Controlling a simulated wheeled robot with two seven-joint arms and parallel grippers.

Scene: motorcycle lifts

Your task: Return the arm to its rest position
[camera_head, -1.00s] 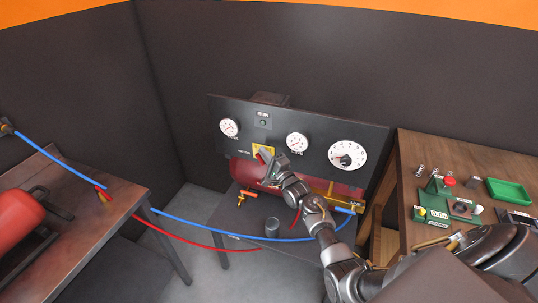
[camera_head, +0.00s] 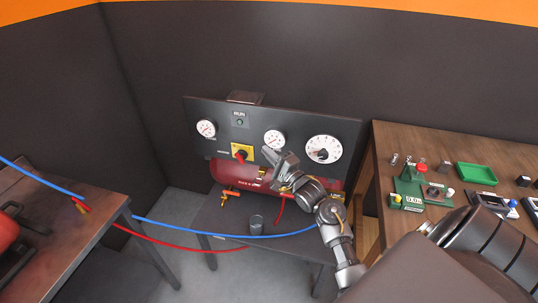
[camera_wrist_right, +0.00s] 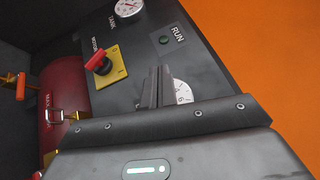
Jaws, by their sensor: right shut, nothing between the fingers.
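My right arm comes in from the lower right of the head view. Its gripper (camera_head: 272,154) is in front of the compressor's dark panel (camera_head: 345,128), just right of the yellow plate with the red rotary switch (camera_head: 240,153), and apart from the switch. The gripper is shut and empty. In the right wrist view, the shut fingers (camera_wrist_right: 157,86) point at the panel, with the red switch (camera_wrist_right: 99,62) to their left and a dial partly hidden behind them. My left gripper is not in view.
The red compressor tank (camera_head: 228,176) is under the panel. A wooden bench (camera_head: 400,137) on the right holds a green tray (camera_head: 477,174) and small devices. A table (camera_head: 40,235) stands at left. Blue (camera_head: 190,228) and red hoses (camera_head: 165,243) hang between the tables.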

